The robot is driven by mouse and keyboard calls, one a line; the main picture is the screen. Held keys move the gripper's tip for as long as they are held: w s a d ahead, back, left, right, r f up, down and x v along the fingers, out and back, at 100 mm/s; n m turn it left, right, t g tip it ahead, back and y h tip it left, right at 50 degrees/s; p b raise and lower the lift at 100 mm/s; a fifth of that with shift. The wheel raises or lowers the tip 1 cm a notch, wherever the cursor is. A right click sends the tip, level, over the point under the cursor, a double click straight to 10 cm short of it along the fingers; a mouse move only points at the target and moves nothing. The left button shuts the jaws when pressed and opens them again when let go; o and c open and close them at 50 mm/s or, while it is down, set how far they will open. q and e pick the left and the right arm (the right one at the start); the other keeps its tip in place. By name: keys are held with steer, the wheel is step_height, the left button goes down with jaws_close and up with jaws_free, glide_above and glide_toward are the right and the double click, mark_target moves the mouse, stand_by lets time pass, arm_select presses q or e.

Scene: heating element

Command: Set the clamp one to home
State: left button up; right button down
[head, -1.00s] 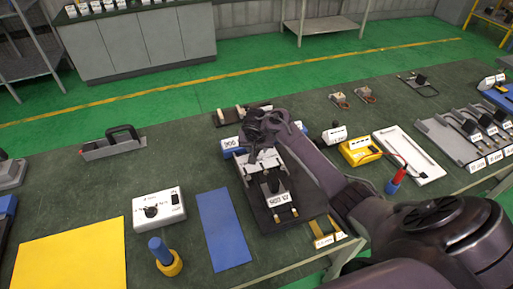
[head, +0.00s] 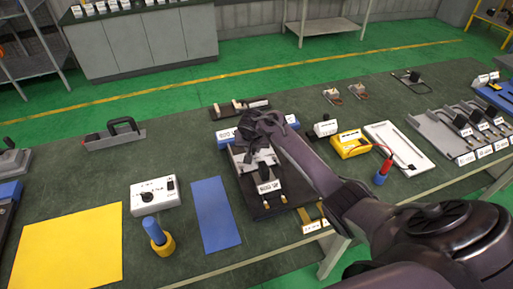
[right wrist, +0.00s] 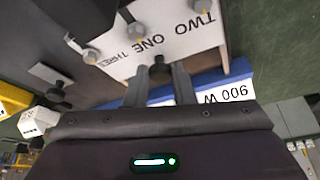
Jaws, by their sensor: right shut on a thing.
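The fixture with clamps is a dark board (head: 300,190) on the green bench in the head view. In the right wrist view its white panel (right wrist: 180,45) carries the upside-down words TWO, ONE and THREE. Metal knobs (right wrist: 137,30) stand along the panel. My right gripper (right wrist: 160,82) is shut on a small dark knob (right wrist: 159,67) at the panel's edge, closest to the word ONE; this seems to be clamp one. In the head view the right gripper (head: 262,130) is over the fixture's far end and hides the clamps there. My left gripper is not in view.
A white switch box (head: 155,196), blue mat (head: 216,215) and yellow mat (head: 68,250) lie left of the fixture. A yellow meter (head: 352,145) and white tray (head: 400,150) stand right.

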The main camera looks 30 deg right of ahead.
mark_target(254, 161)
steer(key=shift+s+d+f, duration=0.15)
steer(key=shift+d+f, duration=0.05)
steer(key=shift+f, duration=0.05)
steer(key=c, duration=1.2)
jaws_free()
steer(key=shift+w+d, duration=0.1)
steer(key=shift+w, duration=0.1)
steer(key=shift+c, duration=0.2)
steer(key=shift+r, duration=0.1)
steer(key=shift+v, duration=0.9)
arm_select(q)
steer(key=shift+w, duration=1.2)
arm_select(e)
steer(key=v, duration=0.5)
steer(key=shift+r, duration=0.3)
